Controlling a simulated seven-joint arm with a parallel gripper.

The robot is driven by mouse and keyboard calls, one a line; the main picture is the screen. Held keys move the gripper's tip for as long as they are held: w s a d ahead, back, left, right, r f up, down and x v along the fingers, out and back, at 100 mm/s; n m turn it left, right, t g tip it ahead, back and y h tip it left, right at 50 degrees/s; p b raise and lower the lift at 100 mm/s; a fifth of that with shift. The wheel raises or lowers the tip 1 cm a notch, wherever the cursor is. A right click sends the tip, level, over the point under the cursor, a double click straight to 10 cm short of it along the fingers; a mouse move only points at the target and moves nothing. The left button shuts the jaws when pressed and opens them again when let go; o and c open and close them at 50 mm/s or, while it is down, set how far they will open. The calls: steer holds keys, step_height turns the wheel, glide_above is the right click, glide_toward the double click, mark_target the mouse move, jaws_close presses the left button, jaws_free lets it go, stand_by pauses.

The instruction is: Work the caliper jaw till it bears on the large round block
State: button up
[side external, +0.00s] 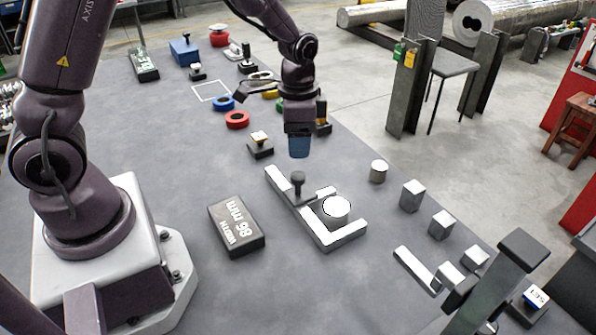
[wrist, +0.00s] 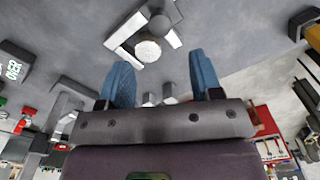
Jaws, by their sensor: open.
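The white caliper (side external: 288,199) lies on the grey table, its fixed jaw at the near end. A dark knob (side external: 297,181) stands on its sliding jaw (side external: 325,192). The large round block (side external: 337,208), a pale cylinder, sits upright between the jaws. Whether the sliding jaw touches it, I cannot tell. My gripper (side external: 299,155) is open and empty above the table, behind the knob in the side view. In the wrist view the blue fingers of my gripper (wrist: 160,70) are apart; the knob (wrist: 160,24) and round block (wrist: 148,50) show beyond them.
A dark display (side external: 236,225) reading "WIDTH 86 mm" lies left of the caliper. A small cylinder (side external: 378,171) and several pale blocks (side external: 412,195) stand to the right. Coloured rings (side external: 237,119) lie behind. A dark post (side external: 490,285) rises at the near right.

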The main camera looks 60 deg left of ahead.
mark_target(298, 174)
step_height(298, 174, down, 9)
steer(key=shift+r, duration=0.1)
stand_by(0.3)
